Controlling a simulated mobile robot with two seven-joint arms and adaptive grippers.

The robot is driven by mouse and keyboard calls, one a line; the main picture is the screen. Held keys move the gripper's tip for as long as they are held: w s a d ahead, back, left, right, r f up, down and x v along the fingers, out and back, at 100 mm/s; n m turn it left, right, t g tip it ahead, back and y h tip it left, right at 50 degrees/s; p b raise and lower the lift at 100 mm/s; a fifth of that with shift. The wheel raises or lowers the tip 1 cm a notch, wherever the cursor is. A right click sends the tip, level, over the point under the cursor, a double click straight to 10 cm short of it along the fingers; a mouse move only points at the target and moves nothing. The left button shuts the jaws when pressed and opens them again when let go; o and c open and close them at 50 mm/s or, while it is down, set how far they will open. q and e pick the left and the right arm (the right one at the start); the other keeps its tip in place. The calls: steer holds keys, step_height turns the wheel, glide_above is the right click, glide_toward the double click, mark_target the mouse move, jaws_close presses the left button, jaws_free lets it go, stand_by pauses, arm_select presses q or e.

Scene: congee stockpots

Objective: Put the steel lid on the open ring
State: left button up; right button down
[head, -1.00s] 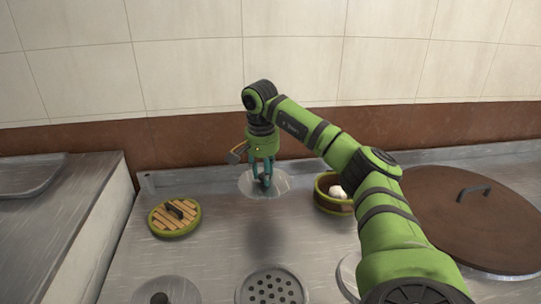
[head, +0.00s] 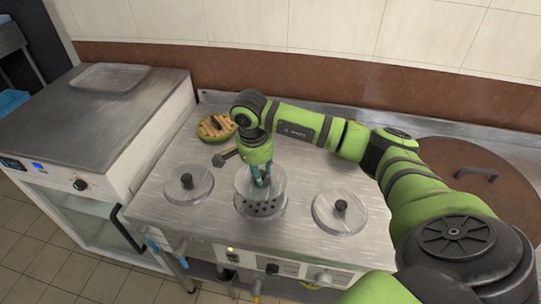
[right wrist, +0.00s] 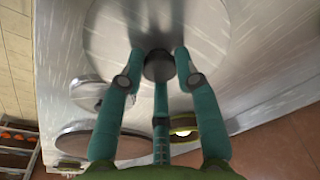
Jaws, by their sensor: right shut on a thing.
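My right gripper (head: 262,181) is shut on the black knob of the steel lid (head: 244,186). In the right wrist view the fingers of this gripper (right wrist: 158,68) close around the knob, and the lid (right wrist: 105,32) fills the top. The open ring (head: 260,209) is the perforated round opening in the middle of the counter, between two lidded rings. The held lid looks raised above it and overlaps its far part in the head view; the near holes show. The exact gap cannot be told. My left gripper is not in view.
Lidded rings stand on the left (head: 189,184) and right (head: 340,211). A slatted wooden lid (head: 216,127) lies at the back left. A large brown lid (head: 490,185) is at the right, partly behind my arm. A wall (head: 250,64) closes the back.

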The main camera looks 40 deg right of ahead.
mark_target(260, 188)
steer(key=shift+a+f, duration=0.15)
step_height(260, 188, down, 2)
steer(key=shift+w+b, duration=0.15)
steer(key=shift+b, duration=0.55)
steer(key=shift+f+b, duration=1.15)
steer(key=shift+f, duration=0.7)
steer(key=shift+b, duration=0.3)
steer(key=shift+f+b, duration=0.5)
steer(key=shift+f, duration=0.05)
steer(key=c, duration=1.2)
jaws_free()
